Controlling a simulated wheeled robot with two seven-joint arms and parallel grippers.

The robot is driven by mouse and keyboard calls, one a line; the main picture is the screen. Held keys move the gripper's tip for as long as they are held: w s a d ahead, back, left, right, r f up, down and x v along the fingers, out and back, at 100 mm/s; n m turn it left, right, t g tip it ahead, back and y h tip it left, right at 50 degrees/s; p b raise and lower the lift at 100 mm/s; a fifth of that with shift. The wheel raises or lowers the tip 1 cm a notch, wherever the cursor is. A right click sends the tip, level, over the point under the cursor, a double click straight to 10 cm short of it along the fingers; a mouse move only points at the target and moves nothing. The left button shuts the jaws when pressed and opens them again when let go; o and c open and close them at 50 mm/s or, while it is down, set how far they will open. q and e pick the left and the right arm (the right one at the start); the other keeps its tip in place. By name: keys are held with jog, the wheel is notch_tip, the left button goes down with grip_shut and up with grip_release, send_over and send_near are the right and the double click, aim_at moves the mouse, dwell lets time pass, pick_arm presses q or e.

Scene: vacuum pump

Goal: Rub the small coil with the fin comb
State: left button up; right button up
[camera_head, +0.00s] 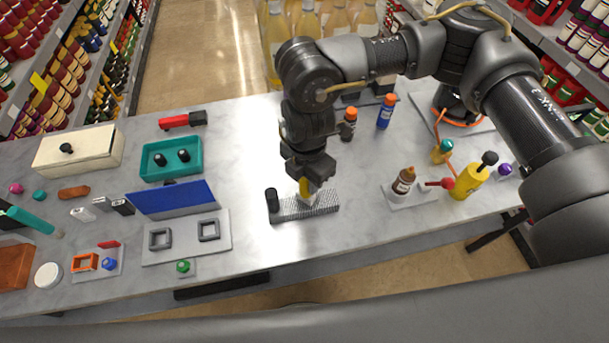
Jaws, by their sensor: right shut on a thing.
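The small coil (318,206) is a grey block with fine fins, lying near the front edge of the table at the middle of the head view. A black upright cylinder (272,199) stands at its left end. My right gripper (308,180) points down just above the coil and is shut on the fin comb (304,188), of which a yellow part shows. The comb's lower end is over the fins; whether it touches them I cannot tell. The gripper hides part of the comb. My left gripper is out of view.
Left of the coil is a grey plate (187,246) with square frames and a blue panel (172,199). A teal tray (171,173) stands behind. Right are a brown bottle (404,181) and a yellow cylinder (467,182). Orange and blue bottles (386,112) stand behind the gripper.

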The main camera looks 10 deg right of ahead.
jog(key=shift+f, duration=0.7)
jog(key=shift+d+r, duration=0.1)
jog(key=shift+d, duration=0.25)
jog(key=shift+w+d, duration=0.2)
jog(key=shift+d, duration=1.55)
jog(key=shift+a, duration=0.7)
jog(key=shift+s+a, duration=0.2)
jog(key=shift+a, duration=1.3)
notch_tip(320, 180, up, 2)
jog(key=shift+r+p, duration=0.2)
jog(key=shift+p, duration=0.55)
jog(key=shift+d+r+p, duration=0.1)
jog(key=shift+r+p, duration=1.85)
jog(key=shift+r, duration=0.8)
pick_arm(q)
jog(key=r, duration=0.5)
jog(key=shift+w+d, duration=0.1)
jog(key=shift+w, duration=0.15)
